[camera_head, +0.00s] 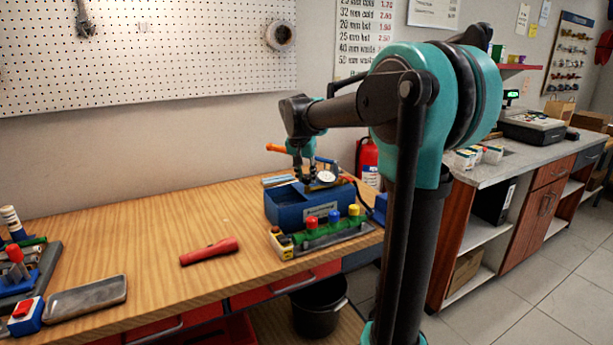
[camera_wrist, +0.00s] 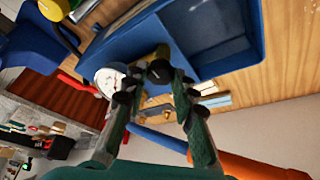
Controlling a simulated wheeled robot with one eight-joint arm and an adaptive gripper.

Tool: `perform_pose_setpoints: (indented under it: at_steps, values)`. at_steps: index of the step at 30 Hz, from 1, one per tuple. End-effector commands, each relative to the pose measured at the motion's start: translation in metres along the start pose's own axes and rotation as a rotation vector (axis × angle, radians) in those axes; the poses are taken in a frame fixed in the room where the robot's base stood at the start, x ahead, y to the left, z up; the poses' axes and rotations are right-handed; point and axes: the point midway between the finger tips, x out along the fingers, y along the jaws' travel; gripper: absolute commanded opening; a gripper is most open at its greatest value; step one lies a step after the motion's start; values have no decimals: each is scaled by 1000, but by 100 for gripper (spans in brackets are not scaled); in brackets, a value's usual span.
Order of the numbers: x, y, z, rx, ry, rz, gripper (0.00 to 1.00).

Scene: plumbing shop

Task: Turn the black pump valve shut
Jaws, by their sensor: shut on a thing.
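The black pump valve (camera_wrist: 159,70) shows in the wrist view as a round dark knob between my fingertips. My gripper (camera_wrist: 154,82) is shut on it, with one finger on either side. In the head view my gripper (camera_head: 308,178) reaches down over the top of the blue pump (camera_head: 287,212), and the valve is hidden there. The valve sits beside the pump's open blue basin (camera_wrist: 220,40). A white round gauge (camera_wrist: 108,80) is close beside my left finger; it also shows in the head view (camera_head: 327,177). The valve's turn angle cannot be told.
An orange-ended handle (camera_head: 276,148) rises behind the pump. A green manifold with coloured caps (camera_head: 335,228) stands in front of it. A red flashlight (camera_head: 208,251) and grey tray (camera_head: 85,297) lie left, with bare bench between. A fire extinguisher (camera_head: 367,158) is behind.

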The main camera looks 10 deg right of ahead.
Motion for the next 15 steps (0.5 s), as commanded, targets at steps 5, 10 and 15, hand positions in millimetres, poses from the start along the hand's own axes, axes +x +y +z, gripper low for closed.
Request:
perform_pose_setpoints:
  at_steps: [5, 10, 15]
  values:
    - [0, 0, 0, 6, 0, 2, 0]
    - [0, 0, 0, 6, -1, 2, 0]
    - [0, 0, 0, 5, -1, 1, 40]
